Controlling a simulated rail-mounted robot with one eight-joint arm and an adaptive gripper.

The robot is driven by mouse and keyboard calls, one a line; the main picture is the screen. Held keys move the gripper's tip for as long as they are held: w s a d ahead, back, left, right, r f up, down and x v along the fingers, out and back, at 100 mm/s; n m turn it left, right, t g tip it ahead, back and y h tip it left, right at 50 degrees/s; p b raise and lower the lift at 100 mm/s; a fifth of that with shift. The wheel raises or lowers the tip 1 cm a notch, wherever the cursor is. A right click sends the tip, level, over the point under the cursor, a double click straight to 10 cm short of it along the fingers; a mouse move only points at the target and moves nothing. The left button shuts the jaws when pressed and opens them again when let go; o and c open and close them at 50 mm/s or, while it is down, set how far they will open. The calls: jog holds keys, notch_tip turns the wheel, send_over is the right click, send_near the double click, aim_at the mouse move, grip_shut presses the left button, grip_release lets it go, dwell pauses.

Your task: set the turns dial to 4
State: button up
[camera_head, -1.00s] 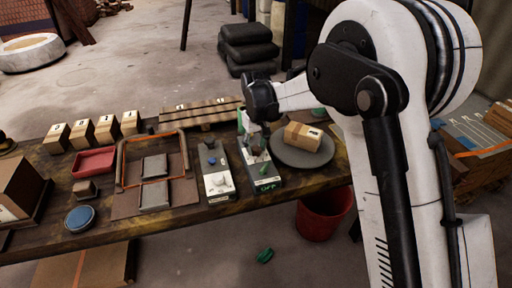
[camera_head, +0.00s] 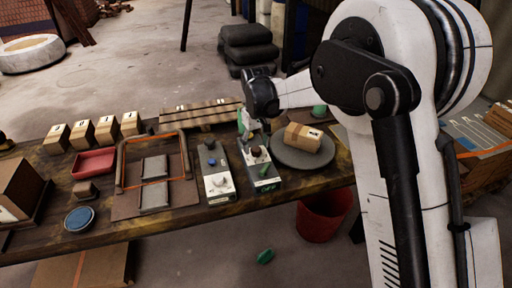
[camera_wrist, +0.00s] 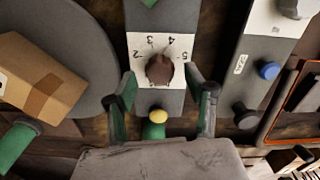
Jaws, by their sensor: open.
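The turns dial appears to be the brown knob (camera_wrist: 160,69) on a white plate with upside-down numerals, 3 and 4 readable, in the wrist view. Its pointer setting cannot be made out. The same dark reddish knob (camera_head: 257,151) shows in the head view on a narrow grey box (camera_head: 262,184). My gripper (camera_wrist: 160,74) is open, its two fingers on either side of the knob in the picture, with a gap visible at each side. In the head view my gripper (camera_head: 249,122) hangs over the back of that box; its fingertips are partly unclear.
A second box (camera_head: 217,188) with a pale knob and a blue button (camera_head: 211,161) stands close on the left. A round grey plate (camera_head: 300,155) with a cardboard box (camera_head: 303,137) is close on the right. A yellow-topped green post (camera_wrist: 157,118) stands behind the knob.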

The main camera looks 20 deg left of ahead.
aim_at(257, 149)
notch_tip(257, 149, up, 11)
jog(key=shift+f, duration=0.15)
jog(key=shift+d, duration=0.15)
jog(key=s+d+r+m+t, duration=0.1)
jog(key=s+d+r, duration=0.25)
jog(key=d, duration=0.45)
jog(key=s+d+r+m+t+y, duration=0.1)
jog(key=s+d+r+m, duration=0.2)
jog(key=d, duration=0.5)
jog(key=s+d+r+t, duration=0.1)
jog(key=s+d+r, duration=0.35)
jog(key=d, duration=0.35)
jog(key=s+d+f+m+t, duration=0.2)
jog(key=s+d, duration=0.6)
jog(key=s, duration=0.1)
jog(key=s+d+f+m+t+h, duration=0.1)
jog(key=s+d+f+m+t, duration=0.1)
jog(key=s+d, duration=0.6)
jog(key=shift+s+f+m, duration=0.3)
jog(key=shift+s+m, duration=0.1)
jog(key=shift+s, duration=0.05)
